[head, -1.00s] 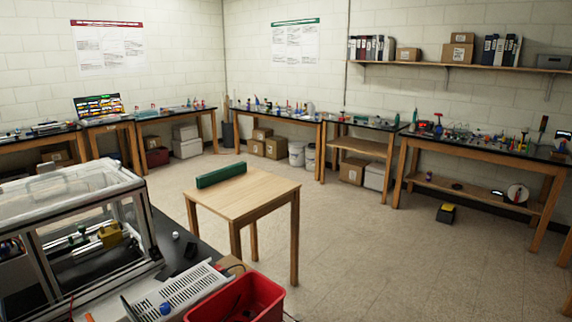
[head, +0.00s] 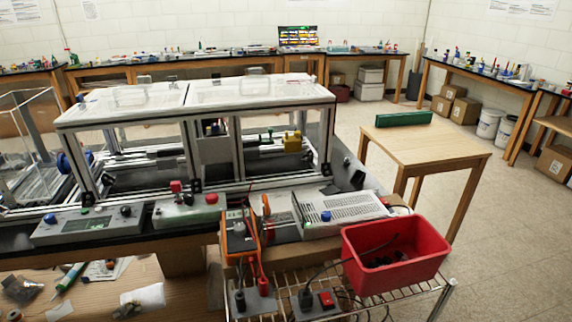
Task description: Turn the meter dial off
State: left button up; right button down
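An orange handheld meter (head: 254,236), likely the meter of the task, stands near the front edge of the dark bench in the head view. Its face is grey, and its dial is too small to read. Red and dark leads hang from its lower end toward a wire shelf. Neither of my grippers is in view.
A clear-walled enclosure with a white lid (head: 205,97) fills the bench behind the meter. A grey control box (head: 88,226) and a white vented unit (head: 345,208) flank it. A red bin (head: 395,256) sits front right. A wooden table (head: 428,145) stands beyond; open floor lies right.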

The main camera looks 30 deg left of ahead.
aim_at(240, 229)
jog(key=u, duration=1.35)
